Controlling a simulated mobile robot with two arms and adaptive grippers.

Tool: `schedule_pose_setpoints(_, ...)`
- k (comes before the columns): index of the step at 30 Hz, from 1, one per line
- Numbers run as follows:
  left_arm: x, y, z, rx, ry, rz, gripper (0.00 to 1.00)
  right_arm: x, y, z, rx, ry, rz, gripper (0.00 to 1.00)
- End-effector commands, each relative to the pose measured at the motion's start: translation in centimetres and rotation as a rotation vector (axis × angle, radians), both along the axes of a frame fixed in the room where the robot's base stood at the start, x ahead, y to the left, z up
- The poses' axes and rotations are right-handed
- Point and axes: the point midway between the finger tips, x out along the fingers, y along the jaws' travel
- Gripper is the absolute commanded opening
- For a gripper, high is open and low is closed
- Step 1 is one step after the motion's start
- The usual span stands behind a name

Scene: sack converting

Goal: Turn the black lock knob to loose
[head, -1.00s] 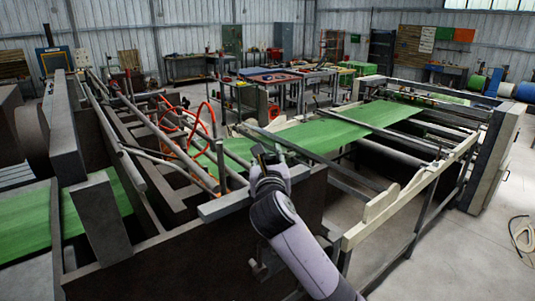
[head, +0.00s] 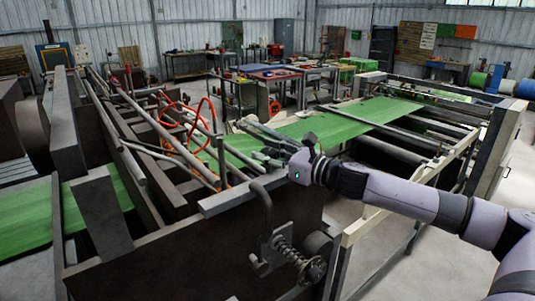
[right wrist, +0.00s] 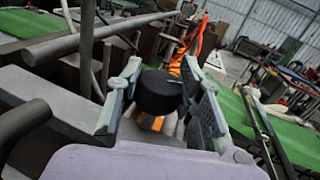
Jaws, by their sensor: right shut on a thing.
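The black lock knob (right wrist: 158,93) shows in the right wrist view as a short, dark round cap between the two fingers. My right gripper (right wrist: 160,74) is shut on it, with one finger pad on each side. In the head view my right gripper (head: 264,146) reaches in from the right, over the machine's near frame beside the green web. The knob cannot be made out there behind the fingers. The knob's turn position cannot be read. My left gripper is not in view.
A bent lever (head: 265,208) and a spring on a shaft (head: 291,251) stick out from the near side. Grey rollers and an orange hose (head: 211,116) lie left of the gripper. The green web (head: 330,129) runs behind it. Open floor lies at the right.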

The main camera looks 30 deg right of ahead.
Motion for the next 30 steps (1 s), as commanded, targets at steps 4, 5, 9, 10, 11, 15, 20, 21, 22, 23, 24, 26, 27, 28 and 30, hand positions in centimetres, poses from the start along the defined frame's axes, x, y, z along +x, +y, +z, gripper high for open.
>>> schedule_pose_setpoints(4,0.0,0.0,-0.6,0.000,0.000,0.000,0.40,0.2,-0.4,0.2,-0.006,-0.009,0.119,0.06)
schedule_pose_setpoints(5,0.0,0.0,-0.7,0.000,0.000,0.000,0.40,0.2,-0.3,0.2,-0.005,-0.008,0.146,0.06)
schedule_pose_setpoints(9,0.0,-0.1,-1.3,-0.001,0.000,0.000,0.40,0.2,-0.3,0.0,0.000,-0.007,0.270,0.06)
schedule_pose_setpoints(10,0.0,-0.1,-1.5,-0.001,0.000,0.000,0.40,0.2,-0.2,0.0,0.000,-0.008,0.299,0.06)
schedule_pose_setpoints(11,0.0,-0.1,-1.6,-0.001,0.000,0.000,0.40,0.2,-0.2,0.0,0.001,-0.007,0.327,0.06)
schedule_pose_setpoints(15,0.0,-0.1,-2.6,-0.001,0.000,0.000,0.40,0.2,-0.1,0.0,0.003,-0.011,0.462,0.06)
schedule_pose_setpoints(20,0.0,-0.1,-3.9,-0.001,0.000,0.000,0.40,0.2,0.0,0.0,0.005,-0.013,0.615,0.06)
schedule_pose_setpoints(21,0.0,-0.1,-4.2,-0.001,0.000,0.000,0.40,0.2,0.1,0.0,0.006,-0.012,0.650,0.06)
schedule_pose_setpoints(22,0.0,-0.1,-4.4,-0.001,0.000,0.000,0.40,0.2,0.1,0.0,0.005,-0.012,0.675,0.06)
schedule_pose_setpoints(23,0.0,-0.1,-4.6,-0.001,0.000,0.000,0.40,0.2,0.1,0.1,0.005,-0.013,0.700,0.06)
schedule_pose_setpoints(24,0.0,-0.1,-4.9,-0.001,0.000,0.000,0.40,0.2,0.1,0.1,0.005,-0.012,0.730,0.06)
schedule_pose_setpoints(26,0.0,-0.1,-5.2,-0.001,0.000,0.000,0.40,0.1,0.1,0.1,0.006,-0.012,0.772,0.06)
schedule_pose_setpoints(27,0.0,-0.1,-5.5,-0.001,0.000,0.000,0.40,0.1,0.2,0.2,0.006,-0.013,0.798,0.06)
schedule_pose_setpoints(28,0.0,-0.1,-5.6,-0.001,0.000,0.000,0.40,0.1,0.2,0.2,0.006,-0.012,0.816,0.06)
schedule_pose_setpoints(30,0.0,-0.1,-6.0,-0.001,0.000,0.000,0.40,0.1,0.2,0.2,0.006,-0.012,0.854,0.06)
